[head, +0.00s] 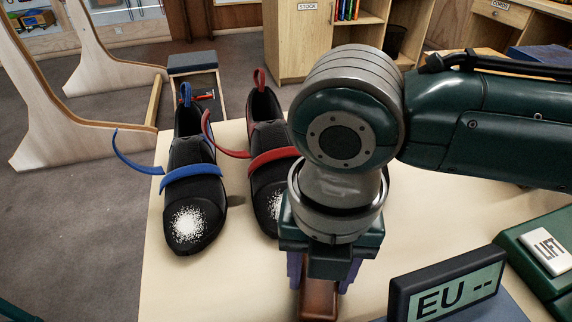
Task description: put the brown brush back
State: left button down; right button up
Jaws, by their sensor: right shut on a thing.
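My right gripper (321,278) reaches down over the table at the lower middle of the head view. It is shut on the brown brush (319,301), whose brown body shows between the fingers and runs out of the bottom edge. The brush's lower part is cut off, so I cannot tell whether it touches the table.
A black shoe with a blue strap (188,150) and one with a red strap (262,130), partly behind my right arm, stand on the pale table (185,285). A sizing display (450,296) and a green device with a LIFT key (548,252) sit right.

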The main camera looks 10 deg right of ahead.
jog(key=shift+f, duration=0.1)
jog(key=o, duration=1.2)
jog(key=shift+r, duration=0.5)
notch_tip(320, 180, up, 11)
jog(key=p, duration=0.3)
jog(key=shift+r, duration=0.15)
